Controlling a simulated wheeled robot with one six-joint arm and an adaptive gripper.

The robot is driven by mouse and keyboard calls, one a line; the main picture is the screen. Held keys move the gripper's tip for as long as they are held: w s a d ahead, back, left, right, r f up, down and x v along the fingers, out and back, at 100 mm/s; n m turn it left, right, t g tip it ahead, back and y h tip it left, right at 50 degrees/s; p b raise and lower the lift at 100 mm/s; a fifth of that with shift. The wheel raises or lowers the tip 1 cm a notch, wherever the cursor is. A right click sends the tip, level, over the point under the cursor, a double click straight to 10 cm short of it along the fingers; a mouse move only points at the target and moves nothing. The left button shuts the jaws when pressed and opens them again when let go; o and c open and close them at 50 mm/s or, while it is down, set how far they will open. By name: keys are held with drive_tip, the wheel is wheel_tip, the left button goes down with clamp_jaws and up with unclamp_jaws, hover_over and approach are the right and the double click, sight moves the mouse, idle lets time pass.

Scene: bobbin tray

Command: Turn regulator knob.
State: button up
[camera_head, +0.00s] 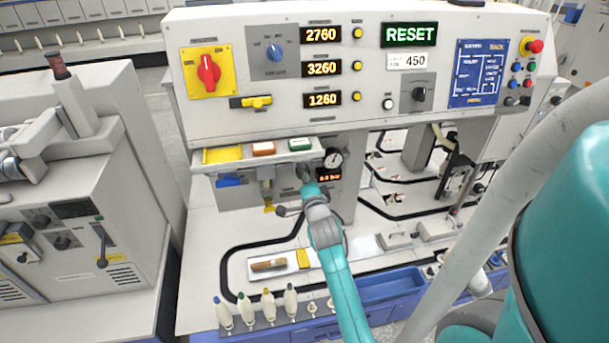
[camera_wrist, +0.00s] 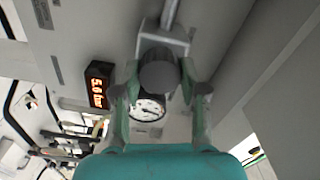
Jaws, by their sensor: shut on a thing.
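The regulator knob (camera_wrist: 158,78) is a dark round knob below a grey block in the wrist view. My gripper (camera_wrist: 160,92) has one finger on each side of it and is shut on it. In the head view my gripper (camera_head: 306,182) reaches up under the panel's shelf and largely hides the knob. A round pressure gauge (camera_head: 333,159) sits just right of it; its white dial (camera_wrist: 148,108) shows between my fingers in the wrist view. A small orange digital display (camera_wrist: 98,85) reads about 5.0 bar; it is also under the gauge in the head view (camera_head: 329,175).
The control panel (camera_head: 300,110) overhangs from above with switches, number displays and a green RESET sign (camera_head: 409,34). A white tray (camera_head: 258,277) lies on the worktop below, near several bobbins (camera_head: 268,305).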

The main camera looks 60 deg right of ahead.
drive_tip(key=shift+f+m, duration=0.1)
drive_tip(key=shift+m, duration=1.1)
drive_tip(key=o, duration=1.1)
drive_tip(key=shift+o, duration=0.2)
drive_tip(key=v, duration=1.2)
